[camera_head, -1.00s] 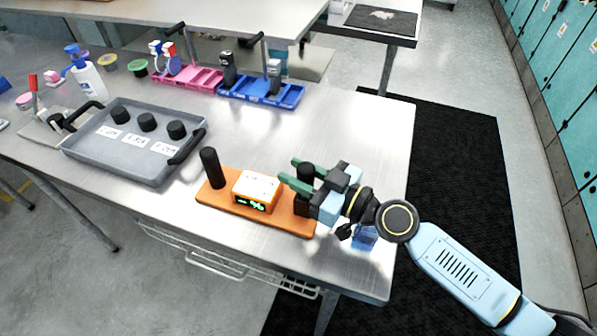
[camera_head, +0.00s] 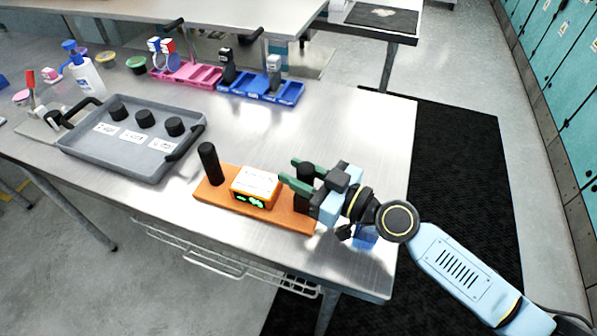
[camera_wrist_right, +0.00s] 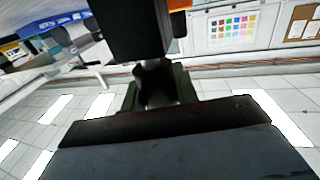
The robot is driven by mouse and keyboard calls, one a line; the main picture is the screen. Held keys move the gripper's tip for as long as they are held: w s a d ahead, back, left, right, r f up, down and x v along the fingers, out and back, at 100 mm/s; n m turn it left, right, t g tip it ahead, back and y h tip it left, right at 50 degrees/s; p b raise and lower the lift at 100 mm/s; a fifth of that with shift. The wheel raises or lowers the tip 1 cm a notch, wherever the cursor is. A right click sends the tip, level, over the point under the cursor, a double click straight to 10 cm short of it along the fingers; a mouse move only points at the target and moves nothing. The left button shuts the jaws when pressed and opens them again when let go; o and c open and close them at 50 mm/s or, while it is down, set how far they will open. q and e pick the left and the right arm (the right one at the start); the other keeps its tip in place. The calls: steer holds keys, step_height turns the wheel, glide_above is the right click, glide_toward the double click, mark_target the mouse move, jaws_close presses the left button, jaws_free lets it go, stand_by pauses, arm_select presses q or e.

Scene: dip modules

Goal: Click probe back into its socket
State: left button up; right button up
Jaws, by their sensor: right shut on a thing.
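An orange base board (camera_head: 282,217) lies near the front edge of the table. It carries an orange box (camera_head: 254,184) with a white top and a green lit display, and a black upright post (camera_head: 209,163) at its left end. At its right end my right gripper (camera_head: 298,177) has its green fingers on either side of a dark upright piece (camera_head: 306,171), which I take for the probe. The gripper is shut on it. Its lower end is partly hidden, so I cannot tell how deep it sits in its socket. The right wrist view shows dark green fingers (camera_wrist_right: 160,92) around a dark shape. My left gripper is not in view.
A grey tray (camera_head: 93,151) with several black knobs stands to the left. Pink (camera_head: 200,75) and blue (camera_head: 262,91) racks stand at the back. A white bottle (camera_head: 86,76) is at the far left. The table centre behind the board is clear.

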steer(key=shift+f+b, duration=0.4)
steer(key=shift+b, duration=0.05)
steer(key=shift+c, duration=0.5)
steer(key=o, duration=1.1)
steer(key=shift+o, duration=0.5)
steer(key=o, duration=0.5)
steer(key=shift+r+p, duration=3.7)
steer(key=shift+r, duration=0.85)
